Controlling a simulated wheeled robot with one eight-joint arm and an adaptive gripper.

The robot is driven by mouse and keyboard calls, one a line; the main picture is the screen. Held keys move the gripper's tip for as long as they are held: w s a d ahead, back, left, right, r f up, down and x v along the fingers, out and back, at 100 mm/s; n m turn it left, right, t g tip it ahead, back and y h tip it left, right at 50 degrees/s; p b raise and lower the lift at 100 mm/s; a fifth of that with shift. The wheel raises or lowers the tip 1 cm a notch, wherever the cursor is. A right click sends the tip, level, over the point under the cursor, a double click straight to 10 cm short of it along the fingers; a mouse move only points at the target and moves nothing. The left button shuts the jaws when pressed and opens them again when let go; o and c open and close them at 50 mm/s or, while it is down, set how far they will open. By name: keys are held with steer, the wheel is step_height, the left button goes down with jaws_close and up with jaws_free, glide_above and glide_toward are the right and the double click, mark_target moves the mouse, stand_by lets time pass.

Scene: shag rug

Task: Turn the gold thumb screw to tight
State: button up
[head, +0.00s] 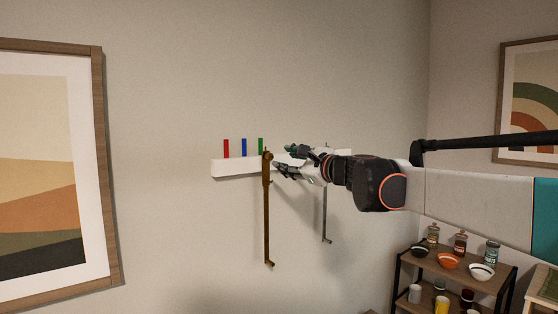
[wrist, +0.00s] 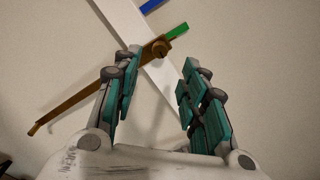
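The gold thumb screw (head: 268,156) is at the top of a long gold-brown bar (head: 266,215) that hangs from a white wall rail (head: 232,168). In the wrist view the screw (wrist: 161,49) is a round knob on the bar (wrist: 95,87), seen in the gap between my fingertips. My gripper (head: 283,159) is just right of the screw in the head view. Its teal-padded fingers (wrist: 162,60) are spread apart with nothing between the pads. The screw appears beyond the tips; I cannot tell the exact gap.
Red (head: 226,148), blue (head: 244,147) and green (head: 261,146) tabs stand along the rail's top. A grey hooked bar (head: 324,215) hangs to the right, partly behind my gripper. A shelf (head: 455,265) with bowls and bottles stands lower right. Framed pictures hang on both sides.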

mark_target(271, 157)
steer(key=v, duration=0.5)
steer(key=shift+f, duration=0.1)
steer(key=shift+m, duration=0.7)
steer(key=p+x, duration=0.4)
steer(key=x, duration=0.8)
steer(key=shift+a, duration=0.15)
jaws_close()
